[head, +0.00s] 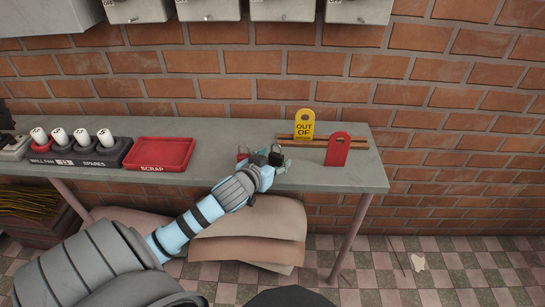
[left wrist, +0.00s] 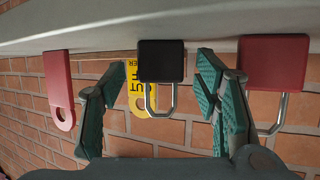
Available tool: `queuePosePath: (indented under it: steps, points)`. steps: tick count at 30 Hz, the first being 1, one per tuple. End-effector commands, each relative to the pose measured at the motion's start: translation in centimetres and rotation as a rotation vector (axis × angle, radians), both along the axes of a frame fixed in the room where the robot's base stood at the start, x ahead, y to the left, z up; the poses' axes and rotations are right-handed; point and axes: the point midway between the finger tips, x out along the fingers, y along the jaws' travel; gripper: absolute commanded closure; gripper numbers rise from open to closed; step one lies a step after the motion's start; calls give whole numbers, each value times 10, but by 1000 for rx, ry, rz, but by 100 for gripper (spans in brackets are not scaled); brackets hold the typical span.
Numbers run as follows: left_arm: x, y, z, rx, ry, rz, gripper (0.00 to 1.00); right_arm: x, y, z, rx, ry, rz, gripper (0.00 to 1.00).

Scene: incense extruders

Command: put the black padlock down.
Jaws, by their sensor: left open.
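The black padlock (left wrist: 160,62) stands on the table top between the two teal fingers of my left gripper (left wrist: 158,75), with clear gaps on both sides. The wrist picture is upside down, so its shackle points down there. In the head view the black padlock (head: 277,158) shows at the tip of my left gripper (head: 270,164), which is open and partly hides the spot. A red padlock (left wrist: 272,62) is just beside the gripper; it is mostly hidden in the head view (head: 243,152). My right gripper is not in view.
On the grey table (head: 340,180) a yellow sign (head: 304,124) stands in a wooden rack (head: 350,142), with a red tag (head: 338,150) in front. A red scrap tray (head: 160,154) and a dark holder with white cylinders (head: 75,158) are to the left. The right front is clear.

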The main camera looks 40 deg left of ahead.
Motion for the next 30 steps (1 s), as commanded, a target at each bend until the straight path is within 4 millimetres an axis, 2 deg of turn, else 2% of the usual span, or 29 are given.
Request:
queuePosePath:
  steps: [4, 7, 11, 18, 21, 30]
  points:
    - [0, 0, 5, 1, -2, 0, 44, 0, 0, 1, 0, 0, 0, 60]
    - [-3, -1, 16, 2, 0, -1, 44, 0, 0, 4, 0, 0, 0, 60]
    - [-29, -8, 27, 2, 3, -3, 44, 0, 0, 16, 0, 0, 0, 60]
    - [-86, -23, 52, 1, 4, -3, 44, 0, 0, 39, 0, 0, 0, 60]
    - [-101, -27, 58, 1, 2, -1, 44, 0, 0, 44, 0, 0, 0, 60]
    - [-107, -28, 58, -1, -1, 0, 44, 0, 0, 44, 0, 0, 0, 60]
